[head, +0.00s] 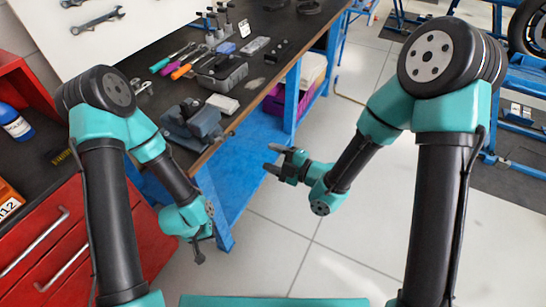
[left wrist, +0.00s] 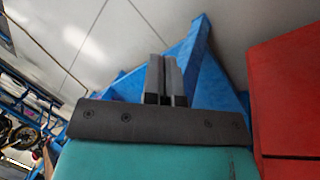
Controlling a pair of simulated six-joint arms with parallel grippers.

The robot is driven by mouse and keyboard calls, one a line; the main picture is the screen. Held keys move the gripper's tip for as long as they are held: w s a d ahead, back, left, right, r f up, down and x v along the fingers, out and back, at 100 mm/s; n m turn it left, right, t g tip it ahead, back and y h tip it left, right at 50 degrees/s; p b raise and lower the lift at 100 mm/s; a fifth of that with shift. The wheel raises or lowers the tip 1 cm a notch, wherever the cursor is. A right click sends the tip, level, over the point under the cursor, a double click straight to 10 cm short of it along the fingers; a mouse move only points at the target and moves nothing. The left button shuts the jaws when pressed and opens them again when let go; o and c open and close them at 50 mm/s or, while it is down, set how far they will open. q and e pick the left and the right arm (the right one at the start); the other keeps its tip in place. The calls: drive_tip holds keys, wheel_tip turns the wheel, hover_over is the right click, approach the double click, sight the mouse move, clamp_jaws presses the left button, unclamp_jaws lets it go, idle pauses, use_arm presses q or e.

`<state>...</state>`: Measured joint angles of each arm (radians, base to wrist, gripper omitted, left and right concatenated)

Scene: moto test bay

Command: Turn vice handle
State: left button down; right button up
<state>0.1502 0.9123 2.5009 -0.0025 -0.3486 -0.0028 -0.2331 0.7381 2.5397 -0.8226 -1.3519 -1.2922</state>
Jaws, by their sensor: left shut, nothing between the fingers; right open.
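A grey-blue vice (head: 192,124) sits at the front edge of the dark workbench, in the left middle of the head view. Its handle is too small to make out clearly. My left gripper (head: 199,258) hangs below the bench edge, below the vice in the picture and apart from it. In the left wrist view its two fingers (left wrist: 164,78) lie together with nothing between them. My right gripper (head: 269,158) is open and empty, to the right of the vice over the floor, its fingers pointing left toward the bench. The vice does not show in the left wrist view.
The workbench (head: 272,78) carries a grey bin (head: 222,76), screwdrivers and other tools behind the vice. Blue bench legs (head: 215,205) stand close to my left gripper. A red drawer cabinet (head: 45,245) is at the left. The tiled floor (head: 275,220) between my arms is clear.

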sight(224, 139)
use_arm(q)
drive_tip(key=c, duration=1.8)
unclamp_jaws()
